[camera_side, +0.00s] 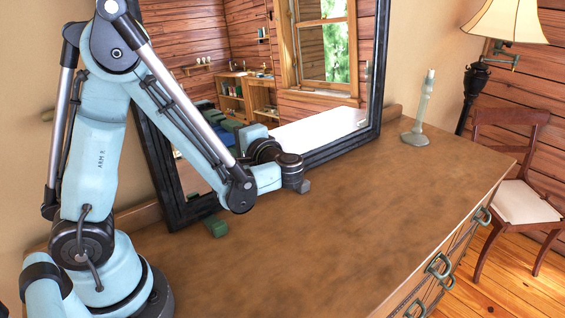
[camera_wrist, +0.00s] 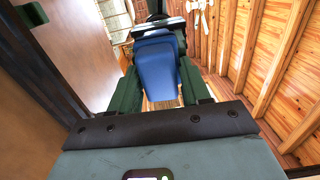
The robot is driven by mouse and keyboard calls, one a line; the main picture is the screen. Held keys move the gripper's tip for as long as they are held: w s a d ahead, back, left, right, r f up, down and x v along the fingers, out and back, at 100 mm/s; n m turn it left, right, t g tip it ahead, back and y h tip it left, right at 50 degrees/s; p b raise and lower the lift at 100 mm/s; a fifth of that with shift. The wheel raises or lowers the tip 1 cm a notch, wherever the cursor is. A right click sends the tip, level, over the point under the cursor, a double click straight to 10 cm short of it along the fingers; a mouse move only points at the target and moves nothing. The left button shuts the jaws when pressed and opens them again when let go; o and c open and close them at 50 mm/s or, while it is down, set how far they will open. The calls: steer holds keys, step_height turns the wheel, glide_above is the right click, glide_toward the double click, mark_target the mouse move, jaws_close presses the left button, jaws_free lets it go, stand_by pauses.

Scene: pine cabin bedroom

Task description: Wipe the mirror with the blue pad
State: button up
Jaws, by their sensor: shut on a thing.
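The mirror (camera_side: 334,126) leans against the wall at the back of the dresser, in a black frame, and reflects the cabin room. My gripper (camera_wrist: 158,90) is shut on the blue pad (camera_wrist: 156,68), which sits between its two dark green fingers in the wrist view. In the side view my gripper (camera_side: 231,127) is in front of the lower left part of the glass, pointing towards it. The pad is small there and mixes with its reflection. I cannot tell whether it touches the glass.
The brown dresser top (camera_side: 370,195) is mostly clear. A grey-green candlestick (camera_side: 421,110) stands at its back right. A small green block (camera_side: 215,227) lies by the mirror's lower left edge. A lamp (camera_side: 506,25) and a chair (camera_side: 520,195) stand beyond the right end.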

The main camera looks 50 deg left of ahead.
steer(key=shift+w, duration=1.15)
steer(key=shift+s+a, duration=0.2)
steer(key=shift+s, duration=1.95)
steer(key=shift+d, duration=0.1)
steer(key=d, duration=0.6)
steer(key=shift+w+r, duration=0.15)
steer(key=shift+r, duration=0.1)
